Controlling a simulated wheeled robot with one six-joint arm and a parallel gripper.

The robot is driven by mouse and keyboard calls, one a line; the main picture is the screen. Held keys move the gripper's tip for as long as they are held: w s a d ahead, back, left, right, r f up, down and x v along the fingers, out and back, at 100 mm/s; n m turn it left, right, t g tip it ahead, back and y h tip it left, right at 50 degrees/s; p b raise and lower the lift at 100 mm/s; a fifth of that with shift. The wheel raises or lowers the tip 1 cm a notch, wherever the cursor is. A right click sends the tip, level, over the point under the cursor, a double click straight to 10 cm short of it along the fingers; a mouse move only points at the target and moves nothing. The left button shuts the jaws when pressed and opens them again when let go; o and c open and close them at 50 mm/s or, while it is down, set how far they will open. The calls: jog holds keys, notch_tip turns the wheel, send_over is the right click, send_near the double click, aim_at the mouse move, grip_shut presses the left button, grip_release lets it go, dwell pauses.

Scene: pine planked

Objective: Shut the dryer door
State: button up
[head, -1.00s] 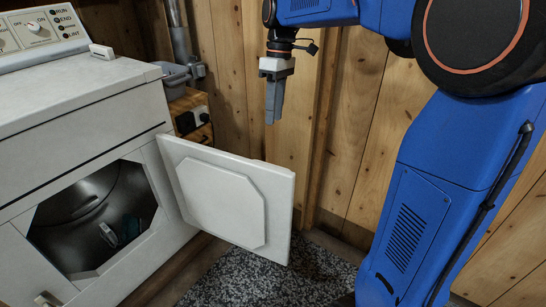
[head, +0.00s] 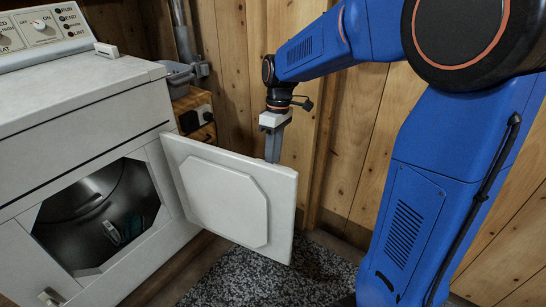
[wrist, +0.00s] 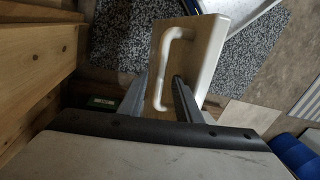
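The dryer (head: 85,105) stands at the left of the head view. Its white door (head: 225,195), with a raised octagonal panel, is swung wide open on its right-hand hinge side. My gripper (head: 273,150) points down at the far side of the door, near its free end; the fingertips are hidden behind the door's top edge. In the wrist view the two fingers (wrist: 160,98) are apart. A white U-shaped handle (wrist: 162,70) on a tan panel shows beyond and between them. I cannot tell whether the fingers touch the handle or door.
A speckled rug (head: 220,275) lies under the door. A wooden plank wall (head: 355,130) rises close behind the gripper. A grey pipe (head: 181,30) stands behind the dryer.

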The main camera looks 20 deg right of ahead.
grip_shut()
